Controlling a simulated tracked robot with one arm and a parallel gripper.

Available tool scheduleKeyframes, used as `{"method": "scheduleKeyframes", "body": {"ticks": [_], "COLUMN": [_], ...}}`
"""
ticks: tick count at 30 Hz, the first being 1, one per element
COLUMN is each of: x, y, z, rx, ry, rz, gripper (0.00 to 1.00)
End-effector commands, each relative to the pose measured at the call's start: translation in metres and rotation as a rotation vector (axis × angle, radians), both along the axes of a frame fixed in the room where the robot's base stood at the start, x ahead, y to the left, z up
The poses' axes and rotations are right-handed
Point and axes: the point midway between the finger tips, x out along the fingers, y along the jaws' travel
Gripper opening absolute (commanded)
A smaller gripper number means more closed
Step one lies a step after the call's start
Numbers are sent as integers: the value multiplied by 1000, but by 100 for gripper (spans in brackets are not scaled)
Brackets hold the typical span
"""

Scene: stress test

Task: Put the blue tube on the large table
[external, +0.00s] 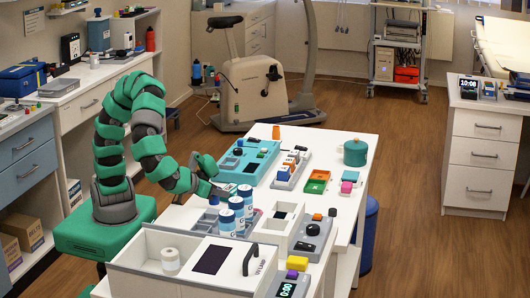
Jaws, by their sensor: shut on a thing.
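My gripper (226,190) is at the left edge of the white table (345,207), low beside the blue-and-white cylinders. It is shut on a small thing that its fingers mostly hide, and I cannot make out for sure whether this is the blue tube. A small dark blue patch (214,200) shows just below the fingers. I cannot tell if it is held or lies behind. The white table stands in the middle of the room and carries several devices and trays.
Blue-and-white cylinders (227,223) stand upright close to my gripper. A white box with a black handle (251,260) and a white roll (170,260) are in front. A teal tray (240,170), coloured blocks and a teal pot (355,152) lie farther back. Bare tabletop shows near the pot.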

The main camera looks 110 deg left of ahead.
Motion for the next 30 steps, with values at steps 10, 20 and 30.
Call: {"method": "scheduleKeyframes", "body": {"ticks": [10,20,30], "x": [-1,-1,-1], "y": [0,0,0], "z": [-34,-34,-33], "rx": [-2,-2,-2], "ry": [1,1,-1], "rz": [-1,-1,0], "gripper": [5,38,49]}}
